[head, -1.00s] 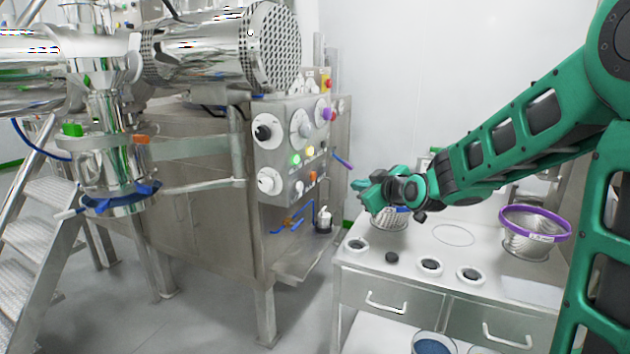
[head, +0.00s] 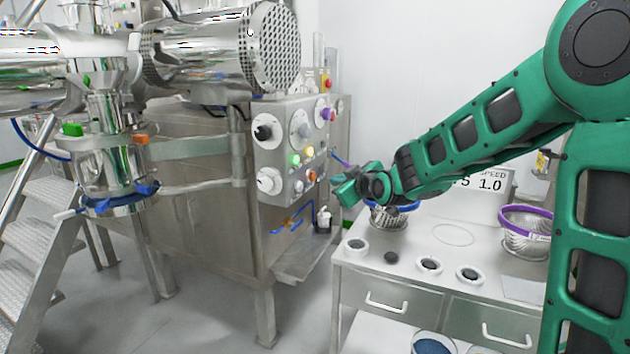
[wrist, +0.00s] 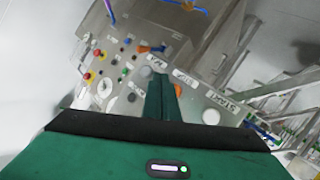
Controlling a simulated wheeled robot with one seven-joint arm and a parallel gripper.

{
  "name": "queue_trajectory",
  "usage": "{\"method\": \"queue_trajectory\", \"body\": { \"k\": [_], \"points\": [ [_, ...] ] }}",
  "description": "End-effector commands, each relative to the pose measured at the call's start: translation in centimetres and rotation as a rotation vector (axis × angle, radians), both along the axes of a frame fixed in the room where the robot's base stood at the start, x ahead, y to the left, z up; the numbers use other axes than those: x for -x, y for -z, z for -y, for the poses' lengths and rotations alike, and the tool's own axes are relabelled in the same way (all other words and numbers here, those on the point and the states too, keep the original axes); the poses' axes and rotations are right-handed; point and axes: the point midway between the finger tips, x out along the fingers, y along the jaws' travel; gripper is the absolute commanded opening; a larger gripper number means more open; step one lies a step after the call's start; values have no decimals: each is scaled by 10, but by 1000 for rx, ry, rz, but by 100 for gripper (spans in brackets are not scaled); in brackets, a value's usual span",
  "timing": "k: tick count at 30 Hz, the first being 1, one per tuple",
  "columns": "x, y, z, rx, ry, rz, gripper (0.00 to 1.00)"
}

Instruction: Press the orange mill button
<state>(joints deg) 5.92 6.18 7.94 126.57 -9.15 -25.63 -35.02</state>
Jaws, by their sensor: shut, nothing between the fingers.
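The orange mill button (head: 312,176) is a small round button low on the right half of the grey control panel (head: 282,140). My gripper (head: 345,191) is shut and empty, to the right of the button and slightly lower in the head view, apart from the panel in that picture. In the wrist view my green fingers (wrist: 161,92) are together and point at the panel face. I cannot tell which of these is the button.
Green and yellow lamps (head: 309,152), a white knob (head: 268,180) and a red emergency stop (head: 326,84) share the panel. A purple-ended rod (head: 339,158) sticks out near my gripper. A white bench (head: 420,245) with sieves (head: 525,238) is below my arm.

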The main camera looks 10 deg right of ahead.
Motion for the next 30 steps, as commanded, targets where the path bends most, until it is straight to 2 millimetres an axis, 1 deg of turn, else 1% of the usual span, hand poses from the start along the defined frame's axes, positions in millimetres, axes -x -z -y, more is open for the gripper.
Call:
{"method": "queue_trajectory", "body": {
  "k": [3, 9, 30],
  "points": [
    [-8, 1, -12, -1, -3, -1, 0],
    [-15, 0, -22, 0, -1, 0, 0],
    [-17, 0, -24, 0, 0, 0, 0]
  ]
}}
